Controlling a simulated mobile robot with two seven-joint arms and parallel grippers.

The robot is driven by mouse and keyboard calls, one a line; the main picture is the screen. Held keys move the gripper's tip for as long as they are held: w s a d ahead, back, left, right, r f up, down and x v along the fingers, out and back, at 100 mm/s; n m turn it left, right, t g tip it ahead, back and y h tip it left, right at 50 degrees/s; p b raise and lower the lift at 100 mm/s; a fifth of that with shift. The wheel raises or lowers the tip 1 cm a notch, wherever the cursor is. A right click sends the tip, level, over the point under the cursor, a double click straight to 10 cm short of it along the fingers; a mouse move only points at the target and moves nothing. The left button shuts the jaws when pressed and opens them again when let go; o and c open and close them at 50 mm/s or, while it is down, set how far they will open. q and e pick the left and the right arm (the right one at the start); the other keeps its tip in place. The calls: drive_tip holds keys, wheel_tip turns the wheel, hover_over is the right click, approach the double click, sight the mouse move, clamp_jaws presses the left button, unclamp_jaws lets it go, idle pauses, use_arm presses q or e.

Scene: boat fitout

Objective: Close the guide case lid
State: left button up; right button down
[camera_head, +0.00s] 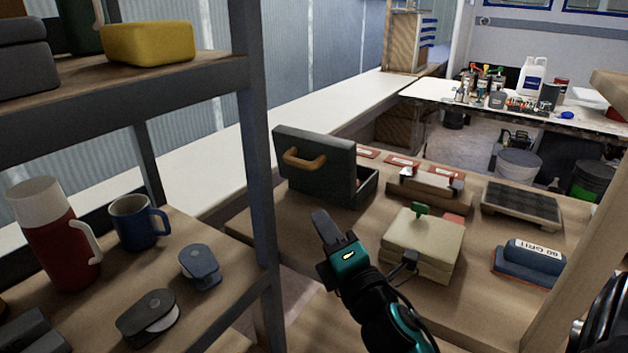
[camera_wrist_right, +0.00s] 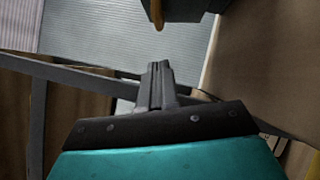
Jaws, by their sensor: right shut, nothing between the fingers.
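The guide case (camera_head: 365,186) is a dark green-grey box on the wooden bench in the head view. Its lid (camera_head: 325,168) stands raised, with a tan handle (camera_head: 304,160) on its outer face. My right gripper (camera_head: 323,222) is shut and empty, in front of the case and below the lid, apart from it. In the right wrist view the shut fingers (camera_wrist_right: 157,72) point toward part of a dark box and a tan handle (camera_wrist_right: 157,14) at the top edge. The inside of the case is mostly hidden by the lid. My left gripper is not in view.
Right of the case are a wooden block fixture (camera_head: 430,187), a beige block stack (camera_head: 420,246), a dark grid plate (camera_head: 520,203) and a blue sanding block (camera_head: 530,264). A shelf with a dark post (camera_head: 258,150) stands at left, holding a mug (camera_head: 134,222) and a red flask (camera_head: 55,235).

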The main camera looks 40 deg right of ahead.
approach(306, 169)
drive_tip(key=w+a, duration=0.2)
drive_tip(key=w, duration=0.1)
drive_tip(key=w+d, duration=0.1)
drive_tip(key=w+d+r+p, duration=0.1)
drive_tip(key=d, duration=0.1)
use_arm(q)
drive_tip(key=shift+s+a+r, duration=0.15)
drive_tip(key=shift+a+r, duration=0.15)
use_arm(e)
drive_tip(key=shift+w, duration=0.1)
use_arm(q)
drive_tip(key=shift+p, duration=0.35)
